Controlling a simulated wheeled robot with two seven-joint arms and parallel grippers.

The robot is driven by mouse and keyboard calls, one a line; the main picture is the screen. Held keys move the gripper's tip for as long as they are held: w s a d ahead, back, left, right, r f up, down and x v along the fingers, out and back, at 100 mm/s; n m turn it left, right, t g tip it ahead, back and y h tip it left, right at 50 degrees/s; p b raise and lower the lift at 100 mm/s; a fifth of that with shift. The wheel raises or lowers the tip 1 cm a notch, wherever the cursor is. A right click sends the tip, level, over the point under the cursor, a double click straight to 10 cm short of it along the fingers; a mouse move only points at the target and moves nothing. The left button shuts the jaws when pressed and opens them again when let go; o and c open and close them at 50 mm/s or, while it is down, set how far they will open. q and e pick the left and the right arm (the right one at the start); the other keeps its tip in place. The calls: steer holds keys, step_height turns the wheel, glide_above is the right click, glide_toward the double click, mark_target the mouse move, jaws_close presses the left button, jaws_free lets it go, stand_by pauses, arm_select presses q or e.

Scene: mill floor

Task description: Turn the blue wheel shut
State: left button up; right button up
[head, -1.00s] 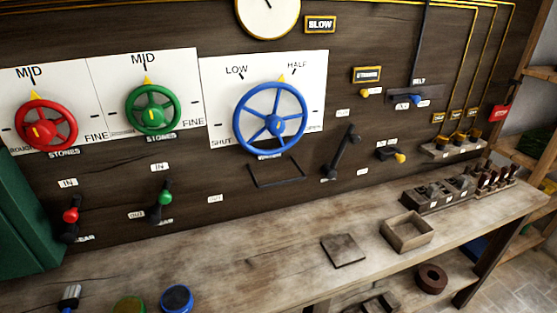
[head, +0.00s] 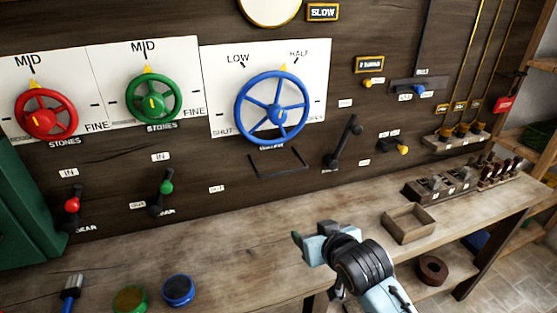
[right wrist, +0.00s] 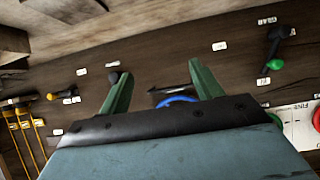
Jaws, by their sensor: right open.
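The blue wheel (head: 272,106) is mounted on a white dial plate (head: 219,90) on the dark wooden wall in the head view. The plate reads SHUT at lower left, LOW and HALF at the top. A yellow pointer (head: 283,68) stands at the wheel's top, near HALF. My right gripper (head: 308,240) is over the bench, below and right of the wheel, apart from it. In the right wrist view its two green fingers (right wrist: 158,88) are spread and empty, with part of the blue wheel's rim (right wrist: 178,99) showing beyond them. My left gripper is not in view.
A red wheel (head: 45,113) and a green wheel (head: 153,101) are on the wall to the left. A black lever (head: 344,142) is right of the blue wheel. An open wooden box (head: 408,224) stands on the bench (head: 235,240).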

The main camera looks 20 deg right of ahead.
mark_target(280, 117)
steer(key=w+r+t, duration=0.3)
steer(key=w+r, duration=0.3)
steer(key=r, duration=0.3)
steer(key=w+r+t, duration=0.3)
steer(key=w+r, duration=0.3)
steer(key=r, duration=0.3)
steer(key=shift+m+y, duration=0.4)
steer(key=w, duration=0.8)
steer(key=w+a, duration=0.1)
steer(key=w, duration=0.3)
steer(key=shift+w+f, duration=0.2)
steer(key=shift+w, duration=0.1)
steer(key=c, duration=1)
